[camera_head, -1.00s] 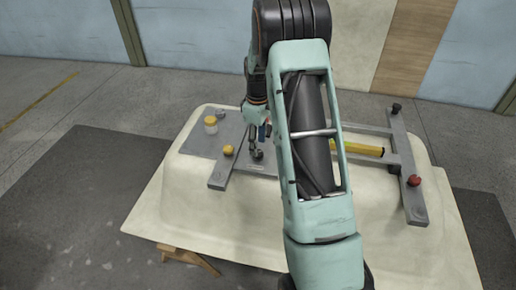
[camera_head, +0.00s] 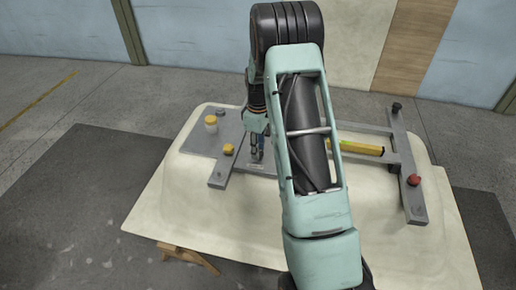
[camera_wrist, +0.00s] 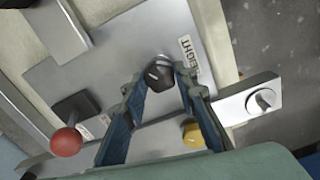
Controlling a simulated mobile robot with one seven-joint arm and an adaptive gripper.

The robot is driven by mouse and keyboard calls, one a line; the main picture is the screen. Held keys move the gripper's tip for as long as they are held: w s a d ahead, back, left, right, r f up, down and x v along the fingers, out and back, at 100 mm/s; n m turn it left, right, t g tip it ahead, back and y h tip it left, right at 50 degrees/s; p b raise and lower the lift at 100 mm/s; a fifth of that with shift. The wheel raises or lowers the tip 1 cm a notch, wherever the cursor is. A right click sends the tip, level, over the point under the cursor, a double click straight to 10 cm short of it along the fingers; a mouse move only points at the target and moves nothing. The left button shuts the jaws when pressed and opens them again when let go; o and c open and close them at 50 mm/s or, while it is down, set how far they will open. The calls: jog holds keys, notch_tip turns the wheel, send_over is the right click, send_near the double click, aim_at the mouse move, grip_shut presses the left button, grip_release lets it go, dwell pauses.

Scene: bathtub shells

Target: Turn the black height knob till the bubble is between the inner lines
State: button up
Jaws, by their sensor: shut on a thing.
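The black height knob (camera_wrist: 158,76) is between the two fingertips of my gripper (camera_wrist: 159,72) in the wrist view, and the gripper is shut on it. A label reading HEIGHT (camera_wrist: 190,54) is on the grey plate beside the knob. In the head view my gripper (camera_head: 257,152) reaches down to the plate, and its fingers and my arm mostly hide the knob. A yellow spirit level (camera_head: 362,149) lies across the frame to the right, partly behind my arm. A green patch shows on it, but the bubble and lines are too small to read.
The grey frame (camera_head: 404,165) rests on a cream tub shell (camera_head: 200,215). It carries a red knob (camera_head: 414,181), a dark knob (camera_head: 396,107) and yellow knobs (camera_head: 229,149) (camera_head: 211,120). In the wrist view a red ball (camera_wrist: 66,142) and a silver knob (camera_wrist: 263,100) flank my gripper.

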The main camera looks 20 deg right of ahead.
jog(key=shift+f+m+b, duration=0.1)
jog(key=shift+m+b, duration=0.35)
jog(key=shift+m, duration=1.15)
jog(key=o, duration=1.2)
jog(key=shift+c, duration=0.2)
jog(key=shift+r, duration=0.2)
notch_tip(320, 180, up, 12)
